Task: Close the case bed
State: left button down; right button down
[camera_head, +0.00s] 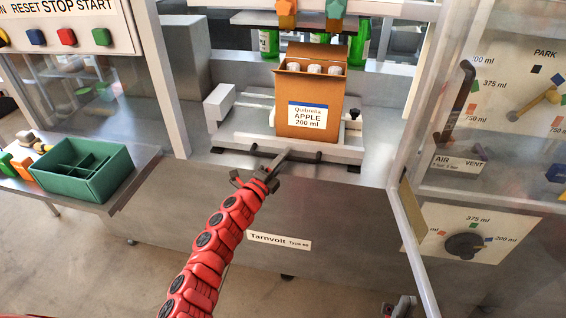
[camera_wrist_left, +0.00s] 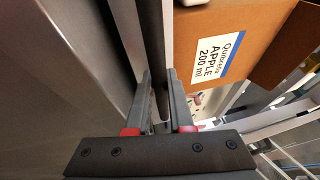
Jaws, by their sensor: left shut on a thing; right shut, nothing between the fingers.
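The case bed (camera_head: 338,152) is a pale platform at the front of the machine opening, with a dark handle bar (camera_head: 308,157) along its front edge. An open brown carton (camera_head: 310,128) labelled "Quibrella APPLE 200 ml" stands upright on it, with white-capped bottles inside. My left gripper (camera_head: 284,156), on the red arm, is at the handle bar. In the left wrist view its fingers (camera_wrist_left: 160,100) are shut around the dark bar (camera_wrist_left: 153,40), beside the carton (camera_wrist_left: 240,40). My right gripper (camera_head: 402,306) shows only partly at the bottom edge, low and away from the bed.
Green bottles (camera_head: 269,42) stand behind the carton under coloured heads. A green divided tray (camera_head: 88,168) sits on the left side table. An open clear door (camera_head: 412,225) stands right of the bed. Dials and an AIR/VENT lever (camera_head: 460,105) are on the right panel.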

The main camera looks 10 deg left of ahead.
pick_arm(q)
jog(key=shift+w+f, duration=0.1)
jog(key=shift+w, duration=0.2)
jog(key=shift+w+r, duration=0.15)
jog(key=shift+r, duration=0.05)
jog(key=c, duration=1.1)
grip_release()
jog(key=shift+c, duration=0.2)
jog(key=o, duration=0.3)
jog(key=shift+w+f, duration=0.15)
jog(key=shift+o, duration=0.2)
